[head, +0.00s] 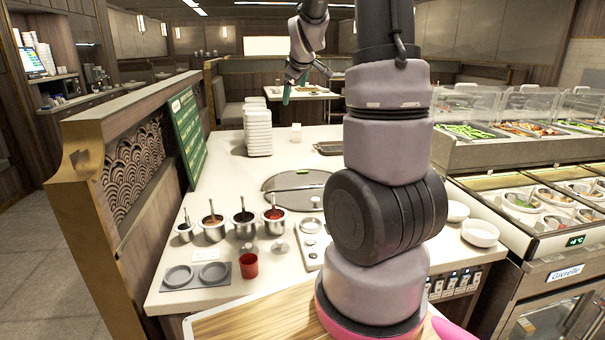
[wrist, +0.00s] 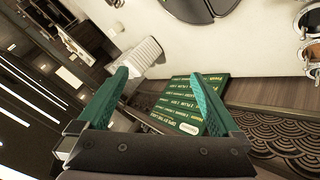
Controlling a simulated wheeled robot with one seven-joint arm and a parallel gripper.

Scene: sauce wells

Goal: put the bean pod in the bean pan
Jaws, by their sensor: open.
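A small green piece that looks like the bean pod (head: 303,171) lies at the back of a round dark metal lid or plate (head: 285,183) on the white counter. A pan of long green pods, seemingly the bean pan (head: 467,131), sits behind the clear guard of the cold counter at right. My gripper (head: 304,84) is raised high above the back of the white counter, well away from both. In the wrist view its teal fingers (wrist: 161,82) are spread with nothing between them.
Sauce pots (head: 243,224), a red cup (head: 249,265) and a grey two-ring tray (head: 195,275) stand at front left. A stack of white dishes (head: 257,130) and a green menu board (head: 187,135) stand farther back. White bowls (head: 480,233) are at right.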

